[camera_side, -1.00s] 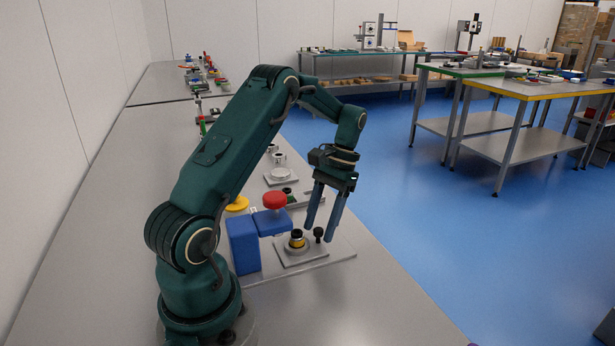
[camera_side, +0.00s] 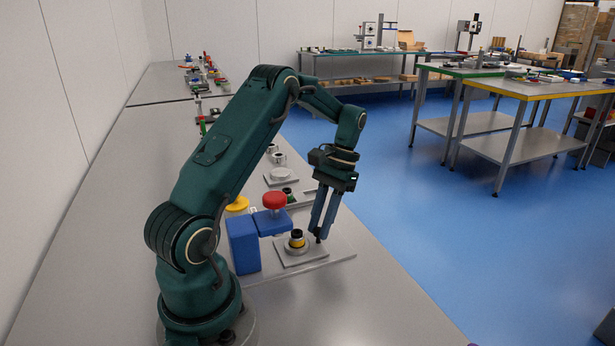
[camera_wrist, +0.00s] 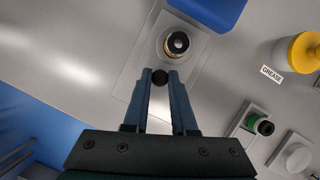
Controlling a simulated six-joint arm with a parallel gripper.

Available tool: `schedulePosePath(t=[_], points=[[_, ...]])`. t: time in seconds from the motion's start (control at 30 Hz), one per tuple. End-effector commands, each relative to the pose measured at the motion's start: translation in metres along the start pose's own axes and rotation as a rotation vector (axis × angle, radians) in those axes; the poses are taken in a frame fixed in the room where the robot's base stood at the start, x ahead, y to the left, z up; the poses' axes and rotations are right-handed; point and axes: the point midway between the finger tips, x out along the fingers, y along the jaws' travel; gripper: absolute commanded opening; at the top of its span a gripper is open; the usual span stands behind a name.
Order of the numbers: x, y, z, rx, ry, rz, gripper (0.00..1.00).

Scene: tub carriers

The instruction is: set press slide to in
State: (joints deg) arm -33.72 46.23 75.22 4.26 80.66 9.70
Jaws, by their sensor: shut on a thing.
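The press is a blue frame (camera_side: 244,246) with a red knob (camera_side: 274,200) on top of its arm. Its slide is a light grey plate (camera_side: 285,255) carrying a black and yellow part (camera_side: 297,240) in a ring. The slide lies to the right of the blue column, and the wrist view shows the black and yellow part (camera_wrist: 176,43) just beyond my fingertips. My gripper (camera_side: 321,236) points down at the slide's right edge, shut on the slide's small black knob (camera_wrist: 160,77). In the side view the fingers mostly hide the knob.
The bench edge and blue floor lie to the right. The front bench top is clear.

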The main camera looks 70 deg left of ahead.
Motion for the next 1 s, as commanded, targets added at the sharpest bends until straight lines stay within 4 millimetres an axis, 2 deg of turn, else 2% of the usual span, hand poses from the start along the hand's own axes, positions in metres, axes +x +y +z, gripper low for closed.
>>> schedulePosePath(t=[0.83,1.0], points=[[-0.0006,0.0002,0.0003,0.000,0.000,0.001,0.00],[0.0016,-0.0036,0.0070,-0.003,-0.002,0.001,0.00]])
